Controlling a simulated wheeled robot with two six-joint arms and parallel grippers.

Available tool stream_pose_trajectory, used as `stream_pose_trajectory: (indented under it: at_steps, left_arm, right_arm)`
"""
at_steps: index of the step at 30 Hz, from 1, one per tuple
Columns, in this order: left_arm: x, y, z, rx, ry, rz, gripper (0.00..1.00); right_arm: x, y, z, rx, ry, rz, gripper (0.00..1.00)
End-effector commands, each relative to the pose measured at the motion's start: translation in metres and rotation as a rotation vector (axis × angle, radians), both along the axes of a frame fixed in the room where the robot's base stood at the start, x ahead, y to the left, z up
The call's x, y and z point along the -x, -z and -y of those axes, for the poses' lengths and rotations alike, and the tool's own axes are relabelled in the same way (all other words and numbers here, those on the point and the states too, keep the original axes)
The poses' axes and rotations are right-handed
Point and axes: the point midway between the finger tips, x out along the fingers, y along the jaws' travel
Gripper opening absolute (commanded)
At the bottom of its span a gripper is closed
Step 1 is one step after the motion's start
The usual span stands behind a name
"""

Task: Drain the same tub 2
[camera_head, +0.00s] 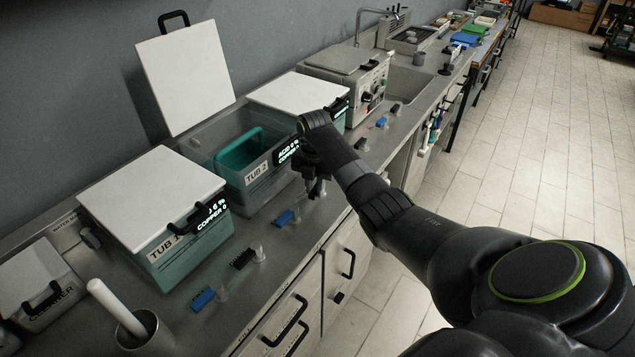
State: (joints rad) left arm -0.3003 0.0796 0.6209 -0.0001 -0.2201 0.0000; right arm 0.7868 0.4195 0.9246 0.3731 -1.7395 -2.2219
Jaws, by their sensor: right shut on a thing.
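Tub 2 (258,190) is a grey tub on the steel counter with a "TUB 2" label and a lit display on its front. Its white lid (186,77) stands raised against the wall. A teal rack with a handle (240,150) is inside; the liquid level is hard to tell. My right gripper (316,190) points down at the counter in front of the tub's right corner. It is shut on a small valve handle there, mostly hidden by the fingers. A blue valve handle (284,217) lies free to its left. My left gripper is not in view.
Tub 1 (165,210), lid shut, stands to the left, with a blue handle (203,298) and a black handle (243,258) in front. Another lidded tub (298,95) stands behind my arm. A metal cup (150,335) is at the front left. The floor (550,150) is clear.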

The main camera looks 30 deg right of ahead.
Motion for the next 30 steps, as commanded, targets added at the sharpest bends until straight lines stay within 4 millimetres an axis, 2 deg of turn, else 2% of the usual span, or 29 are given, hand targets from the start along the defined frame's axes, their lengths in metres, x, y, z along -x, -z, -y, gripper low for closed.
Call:
stream_pose_trajectory:
  at_steps: [12,27,28,30]
  left_arm:
    - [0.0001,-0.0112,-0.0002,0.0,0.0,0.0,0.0]
    - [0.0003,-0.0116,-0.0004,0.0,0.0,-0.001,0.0]
    - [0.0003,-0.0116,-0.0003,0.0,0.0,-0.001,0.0]
    - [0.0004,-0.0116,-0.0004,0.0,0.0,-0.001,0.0]
  right_arm:
    - [-0.008,-0.0018,-0.0032,0.002,0.189,0.003,0.0]
    - [-0.0093,-0.0017,-0.0032,0.002,0.213,0.006,0.0]
    - [-0.0093,-0.0018,-0.0032,0.002,0.213,0.006,0.19]
    - [-0.0092,-0.0018,-0.0031,0.002,0.212,0.006,0.28]
